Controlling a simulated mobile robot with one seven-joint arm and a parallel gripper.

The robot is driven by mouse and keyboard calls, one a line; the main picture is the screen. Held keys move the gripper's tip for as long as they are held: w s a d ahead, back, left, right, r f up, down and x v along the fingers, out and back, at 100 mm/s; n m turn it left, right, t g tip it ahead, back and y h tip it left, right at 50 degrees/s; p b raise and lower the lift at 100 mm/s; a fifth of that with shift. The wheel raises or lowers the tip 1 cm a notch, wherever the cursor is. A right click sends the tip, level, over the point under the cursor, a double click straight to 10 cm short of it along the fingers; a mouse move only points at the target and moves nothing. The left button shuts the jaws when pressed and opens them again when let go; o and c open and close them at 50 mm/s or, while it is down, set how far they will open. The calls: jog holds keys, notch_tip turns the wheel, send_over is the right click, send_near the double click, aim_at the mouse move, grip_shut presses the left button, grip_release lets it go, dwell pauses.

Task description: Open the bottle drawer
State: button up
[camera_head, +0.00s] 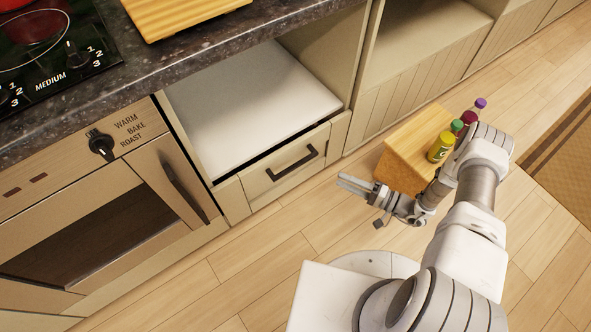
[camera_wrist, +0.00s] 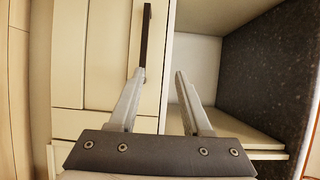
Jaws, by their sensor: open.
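The drawer (camera_head: 285,165) is a cream panel low in the cabinet, right of the oven, and looks shut. Its dark bar handle (camera_head: 292,162) runs across the front; in the wrist view the handle (camera_wrist: 146,38) stands upright near the top, just beyond the left finger. My gripper (camera_head: 341,184) is open and empty, apart from the handle, to its right and slightly lower in the head view. In the wrist view my gripper (camera_wrist: 161,73) has its fingers spread, the left one over the drawer front and the right one over the open shelf space. The drawer's inside is hidden.
An open shelf (camera_head: 255,105) lies above the drawer. A wooden block (camera_head: 402,165) stands beside my arm, with yellow-green (camera_head: 440,148), red (camera_head: 468,117) and purple-capped (camera_head: 480,103) bottles on or near it. The oven (camera_head: 100,215) is at left. Bare floor (camera_head: 240,255) lies before the drawer.

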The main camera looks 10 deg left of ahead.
aim_at(298, 167)
notch_tip(298, 167, down, 4)
jog(key=s+t, duration=0.1)
jog(key=s, duration=0.1)
jog(key=shift+m, duration=0.4)
jog(key=b+x, duration=0.2)
jog(key=x, duration=0.7)
jog(key=b+x, duration=0.2)
jog(key=x, duration=0.6)
jog(key=shift+w+a, duration=0.3)
jog(key=shift+w, duration=0.05)
grip_shut()
